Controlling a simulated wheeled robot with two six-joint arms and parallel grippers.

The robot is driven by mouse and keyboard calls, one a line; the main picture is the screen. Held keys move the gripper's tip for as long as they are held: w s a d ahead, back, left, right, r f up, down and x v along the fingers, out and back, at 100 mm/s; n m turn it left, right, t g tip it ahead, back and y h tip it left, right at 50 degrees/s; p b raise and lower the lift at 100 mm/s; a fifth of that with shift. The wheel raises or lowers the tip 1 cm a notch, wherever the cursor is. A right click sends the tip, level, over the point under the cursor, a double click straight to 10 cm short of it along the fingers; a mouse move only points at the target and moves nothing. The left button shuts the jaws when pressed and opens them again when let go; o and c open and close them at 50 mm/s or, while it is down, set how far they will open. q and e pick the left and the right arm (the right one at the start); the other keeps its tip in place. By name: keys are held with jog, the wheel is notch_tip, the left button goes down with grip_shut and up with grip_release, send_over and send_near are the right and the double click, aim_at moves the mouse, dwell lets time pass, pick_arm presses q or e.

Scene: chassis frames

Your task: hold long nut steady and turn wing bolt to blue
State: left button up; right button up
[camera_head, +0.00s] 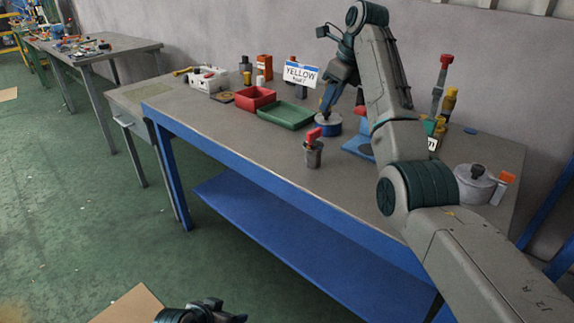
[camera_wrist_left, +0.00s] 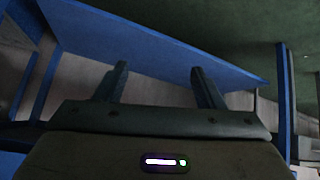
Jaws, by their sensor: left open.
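A grey metal cylinder with a red wing-shaped top (camera_head: 313,148) stands upright near the table's front edge. It looks like the long nut with the wing bolt, but I cannot tell the two parts apart clearly. My left gripper (camera_head: 222,310) is low at the bottom of the head view, away from the table. In the left wrist view its fingers (camera_wrist_left: 160,68) are apart with nothing between them. My right gripper (camera_head: 328,103) points down just above a round grey-topped, blue-sided piece (camera_head: 328,125). Whether its fingers touch or hold anything is unclear.
A red bin (camera_head: 255,98) and a green tray (camera_head: 286,115) lie left of the right gripper. A card reading YELLOW (camera_head: 301,73) stands behind. A grey pot (camera_head: 475,185) is at the right. A blue lower shelf (camera_head: 290,225) runs under the tabletop.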

pick_arm(q)
jog(key=w+d+r+m+t+h, duration=0.25)
jog(key=w+d+r, duration=0.35)
jog(key=w+r, duration=0.5)
jog(key=m+t+h, duration=0.2)
jog(key=t+h, duration=0.2)
jog(key=h, duration=0.1)
send_near(307, 155)
jog(key=d, duration=0.1)
jog(key=x, duration=1.1)
jog(key=shift+w, duration=0.25)
jog(key=shift+a, duration=0.1)
jog(key=shift+c, duration=0.4)
